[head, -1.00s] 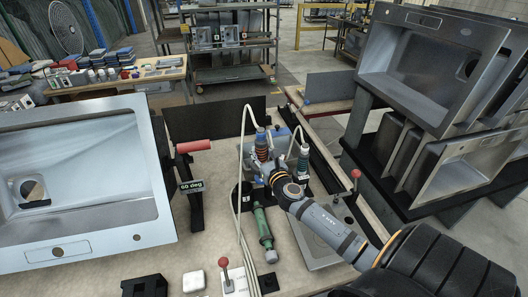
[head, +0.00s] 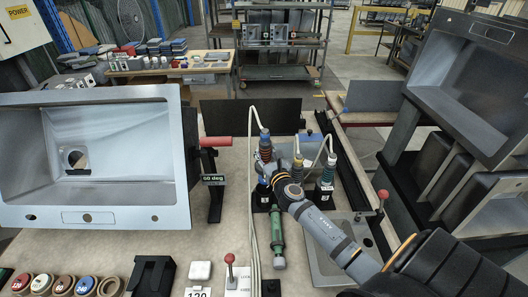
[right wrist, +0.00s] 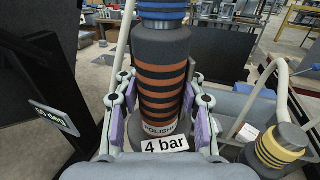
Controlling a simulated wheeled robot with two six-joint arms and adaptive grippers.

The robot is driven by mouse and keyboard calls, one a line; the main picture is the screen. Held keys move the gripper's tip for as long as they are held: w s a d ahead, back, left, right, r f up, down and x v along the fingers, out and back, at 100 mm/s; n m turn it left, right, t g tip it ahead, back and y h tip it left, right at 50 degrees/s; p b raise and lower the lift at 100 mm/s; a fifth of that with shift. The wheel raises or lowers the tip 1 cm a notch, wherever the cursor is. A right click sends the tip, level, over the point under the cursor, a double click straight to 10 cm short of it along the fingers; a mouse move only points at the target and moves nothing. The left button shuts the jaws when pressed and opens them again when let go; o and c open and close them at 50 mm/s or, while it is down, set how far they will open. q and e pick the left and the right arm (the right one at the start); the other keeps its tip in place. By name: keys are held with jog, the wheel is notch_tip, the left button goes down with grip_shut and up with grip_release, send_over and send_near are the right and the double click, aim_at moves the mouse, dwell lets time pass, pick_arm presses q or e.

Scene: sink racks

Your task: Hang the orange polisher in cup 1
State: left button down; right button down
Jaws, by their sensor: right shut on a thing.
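The orange polisher (head: 265,152) is a dark upright cylinder with orange rings, a blue band on top and a pale hose. In the right wrist view the polisher (right wrist: 160,85) fills the middle, with a "4 bar" label below it. My right gripper (right wrist: 157,110) is shut on it, one finger on each side. In the head view the gripper (head: 267,175) is at the black cup holders. A black cup (head: 262,200) with a white label stands below it. I cannot read its number, nor tell whether the polisher sits in it. My left gripper is not in view.
A green tool (head: 277,240) lies in front. A steel sink (head: 110,205) and the "60 deg" stand (head: 213,180) are on the left. Pale hoses hang nearby.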

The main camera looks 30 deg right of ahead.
notch_tip(320, 180, down, 8)
jog(key=b, duration=0.6)
jog(key=shift+b, duration=0.3)
jog(key=shift+f+b, duration=0.85)
jog(key=shift+f, duration=0.05)
jog(key=shift+a, duration=0.1)
jog(key=shift+f+b, duration=0.45)
jog(key=shift+f, duration=0.2)
jog(key=c, duration=0.7)
grip_release()
jog(key=shift+c, duration=0.2)
jog(key=shift+f, duration=0.15)
jog(key=v, duration=1.2)
